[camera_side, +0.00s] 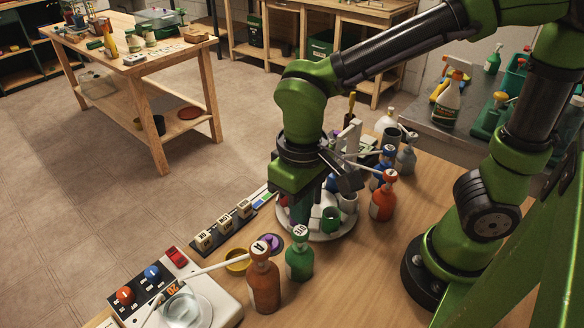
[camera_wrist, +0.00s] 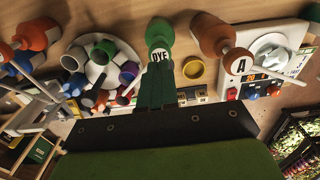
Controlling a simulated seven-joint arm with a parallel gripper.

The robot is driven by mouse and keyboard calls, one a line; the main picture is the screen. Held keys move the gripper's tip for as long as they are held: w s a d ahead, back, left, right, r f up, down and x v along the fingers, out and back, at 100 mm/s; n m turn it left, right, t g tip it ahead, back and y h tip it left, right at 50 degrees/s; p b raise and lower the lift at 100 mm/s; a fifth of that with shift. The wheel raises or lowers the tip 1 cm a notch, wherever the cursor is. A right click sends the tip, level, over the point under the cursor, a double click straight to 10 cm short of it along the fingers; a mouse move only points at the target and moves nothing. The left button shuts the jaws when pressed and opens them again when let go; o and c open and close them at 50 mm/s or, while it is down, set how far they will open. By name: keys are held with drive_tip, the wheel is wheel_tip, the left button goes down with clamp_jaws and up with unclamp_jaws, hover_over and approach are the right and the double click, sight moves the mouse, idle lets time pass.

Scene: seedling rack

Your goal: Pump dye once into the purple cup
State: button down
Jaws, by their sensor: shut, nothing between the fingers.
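The green pump bottle labelled DYE (camera_wrist: 160,55) stands upright; in the side view it is the green bottle (camera_side: 299,262) at the front of the round white tray (camera_side: 335,235). My gripper (camera_side: 301,212) points down behind and just above this bottle. In the wrist view its shut, empty green fingers (camera_wrist: 157,92) overlap the bottle's label; contact cannot be told. A purple cup (camera_wrist: 129,71) stands on the white tray among other coloured cups, left of the bottle in the wrist view. In the side view my gripper and other cups hide it.
More pump bottles, including an orange-red one (camera_side: 383,200), ring the tray. A yellow ring-shaped dish (camera_side: 237,262) lies nearby.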

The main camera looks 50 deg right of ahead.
wheel_tip(320, 180, up, 5)
drive_tip(key=shift+f, duration=0.2)
idle(0.4)
drive_tip(key=d+r+m+t+y, duration=0.1)
drive_tip(key=d+r+m+t, duration=0.1)
drive_tip(key=d, duration=0.4)
drive_tip(key=d+r+m+t+y, duration=0.1)
drive_tip(key=d+m+t, duration=0.1)
drive_tip(key=d+t, duration=0.3)
drive_tip(key=shift+d+r, duration=0.4)
drive_tip(key=shift+d, duration=0.75)
